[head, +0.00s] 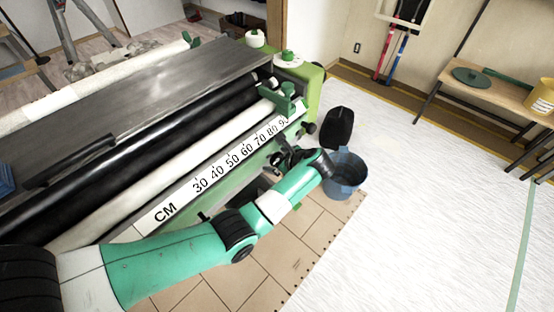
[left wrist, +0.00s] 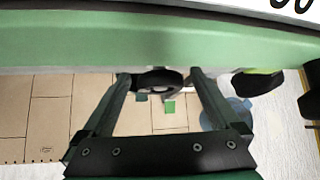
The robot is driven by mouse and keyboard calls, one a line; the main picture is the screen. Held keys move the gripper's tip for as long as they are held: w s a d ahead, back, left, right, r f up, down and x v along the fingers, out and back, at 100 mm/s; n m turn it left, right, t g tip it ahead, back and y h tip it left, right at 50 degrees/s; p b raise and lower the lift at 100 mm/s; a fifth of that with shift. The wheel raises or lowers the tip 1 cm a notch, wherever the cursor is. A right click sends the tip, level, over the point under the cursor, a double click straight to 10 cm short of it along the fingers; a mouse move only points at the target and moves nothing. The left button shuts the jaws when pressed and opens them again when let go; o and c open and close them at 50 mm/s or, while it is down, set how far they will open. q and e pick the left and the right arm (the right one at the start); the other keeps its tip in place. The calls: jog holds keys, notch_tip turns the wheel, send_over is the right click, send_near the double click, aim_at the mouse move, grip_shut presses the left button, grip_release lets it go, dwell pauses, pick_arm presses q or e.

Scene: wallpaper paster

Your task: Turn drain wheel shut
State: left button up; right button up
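The pasting machine (head: 110,95) stands at the left, with a centimetre scale along its green front edge. In the left wrist view a black round wheel (left wrist: 157,80), which looks like the drain wheel, sits below the machine's green edge (left wrist: 150,45). My left gripper (head: 285,158) reaches the machine's front near the high end of the scale. In the left wrist view my left gripper (left wrist: 160,76) is open, with one fingertip at each side of the wheel. I cannot tell whether the fingertips touch it. In the head view the gripper and arm hide the wheel. My right gripper is not in view.
A blue bucket (head: 345,178) stands on the floor close to my left wrist, with a black object (head: 338,127) above it. Brown boards (head: 270,245) lie under the machine's front. A bench (head: 500,88) with a yellow bucket (head: 542,97) stands at the right. The white floor between is clear.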

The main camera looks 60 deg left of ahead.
pick_arm(q)
jog(key=c, duration=1.3)
jog(key=g+b, duration=0.1)
jog(key=b, duration=0.2)
jog(key=f+m+g+h+b, duration=0.1)
jog(key=b, duration=0.2)
jog(key=shift+w+g+b, duration=0.1)
jog(key=shift+g+b, duration=0.2)
jog(key=shift+r+m+b, duration=0.3)
jog(key=shift+m+b, duration=0.1)
jog(key=shift+b, duration=0.1)
jog(key=shift+r+g, duration=0.2)
jog(key=shift+g, duration=0.1)
jog(key=o, duration=1.4)
jog(key=shift+c, duration=0.2)
